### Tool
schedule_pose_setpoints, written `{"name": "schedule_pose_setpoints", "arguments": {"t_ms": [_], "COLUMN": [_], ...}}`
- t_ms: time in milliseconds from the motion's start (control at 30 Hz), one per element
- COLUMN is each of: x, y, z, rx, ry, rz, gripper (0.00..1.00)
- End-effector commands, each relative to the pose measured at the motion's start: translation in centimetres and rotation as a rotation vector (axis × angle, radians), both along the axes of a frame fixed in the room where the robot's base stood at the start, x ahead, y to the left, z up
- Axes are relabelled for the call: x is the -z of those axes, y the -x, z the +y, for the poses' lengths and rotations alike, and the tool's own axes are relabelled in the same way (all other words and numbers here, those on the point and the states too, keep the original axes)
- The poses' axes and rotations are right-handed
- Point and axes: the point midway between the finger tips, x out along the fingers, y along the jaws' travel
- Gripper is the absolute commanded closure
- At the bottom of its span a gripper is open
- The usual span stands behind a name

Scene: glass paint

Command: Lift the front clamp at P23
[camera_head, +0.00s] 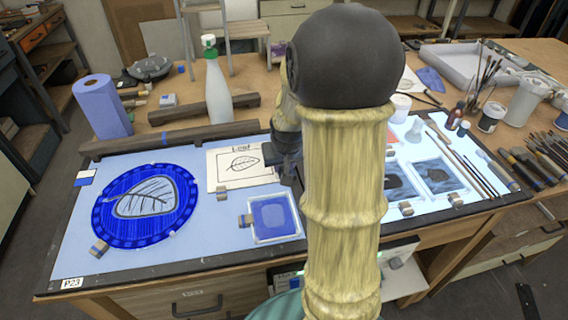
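The label P23 (72,283) is at the front left corner of the light table. Behind it lies a round blue glass piece (106,226) with a pale leaf drawn on it. A small wooden clamp with a blue part, the front clamp (98,249), sits at the disc's front left rim. My gripper (280,162) is dark and points down by the leaf drawing sheet, well to the right of the disc and apart from the clamp. My own arm hides part of it, so its opening is not clear.
A small blue square pane (274,217) with another wooden clamp (245,220) lies between my arm and the disc. Dark wooden bars (175,139) run along the back edge. A blue paper roll (102,107) and a spray bottle (217,90) stand behind. Brushes and jars crowd the right.

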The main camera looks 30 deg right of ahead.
Motion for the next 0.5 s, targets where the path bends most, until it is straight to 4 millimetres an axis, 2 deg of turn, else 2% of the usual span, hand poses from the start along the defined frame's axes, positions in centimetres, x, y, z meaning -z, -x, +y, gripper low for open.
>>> {"name": "schedule_pose_setpoints", "arguments": {"t_ms": [33, 100, 133, 500], "x": [-0.01, -0.02, -0.02, -0.09], "y": [0.0, 0.01, 0.01, 0.04], "z": [0.0, 0.0, 0.0, -0.08], "rx": [0.0, 0.0, 0.0, -0.001], "ry": [0.0, 0.0, 0.0, -0.009], "rz": [0.0, 0.0, 0.0, -0.002], "gripper": [0.84, 0.97, 1.0, 1.0]}}
